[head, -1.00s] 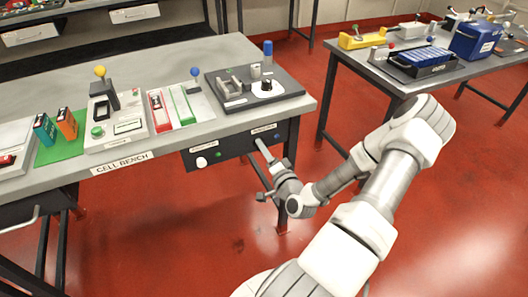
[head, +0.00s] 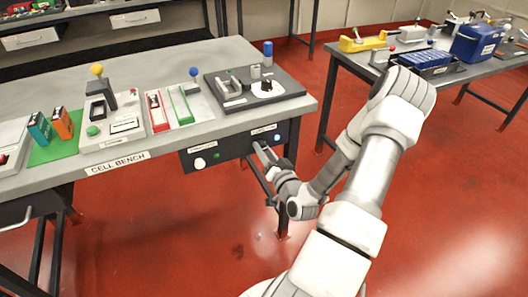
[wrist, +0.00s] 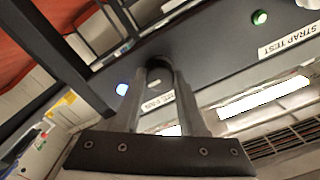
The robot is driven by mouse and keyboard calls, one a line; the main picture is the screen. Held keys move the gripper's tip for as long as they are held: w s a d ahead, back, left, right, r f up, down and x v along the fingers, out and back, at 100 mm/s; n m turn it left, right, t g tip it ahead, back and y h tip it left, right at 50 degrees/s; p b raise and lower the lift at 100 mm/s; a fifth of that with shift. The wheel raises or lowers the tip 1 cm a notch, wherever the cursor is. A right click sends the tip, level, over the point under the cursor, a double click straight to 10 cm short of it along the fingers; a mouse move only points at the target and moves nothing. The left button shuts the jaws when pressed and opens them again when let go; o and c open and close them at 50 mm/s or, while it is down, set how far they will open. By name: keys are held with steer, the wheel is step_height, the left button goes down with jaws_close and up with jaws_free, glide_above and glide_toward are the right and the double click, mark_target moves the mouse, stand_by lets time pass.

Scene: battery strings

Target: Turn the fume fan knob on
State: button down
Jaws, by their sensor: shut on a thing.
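The dark fume fan knob (wrist: 158,66) is on the front of the dark panel (head: 230,149) under the bench's right end. My gripper (head: 262,148) reaches it from below right. In the wrist view my gripper (wrist: 158,88) has its two fingers on either side of the knob, shut on it. The fingers hide much of the knob, so its pointer cannot be read. A small label (wrist: 160,101), partly covered, lies by the fingers. A small lamp (head: 277,137) beside the knob glows blue; it also shows lit in the wrist view (wrist: 122,88).
A bench leg (head: 283,190) stands just behind my gripper. The red floor in front is open.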

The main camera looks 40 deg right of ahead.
steer(key=shift+w, duration=0.1)
steer(key=shift+c, duration=2.4)
jaws_free()
steer(key=shift+s, duration=0.25)
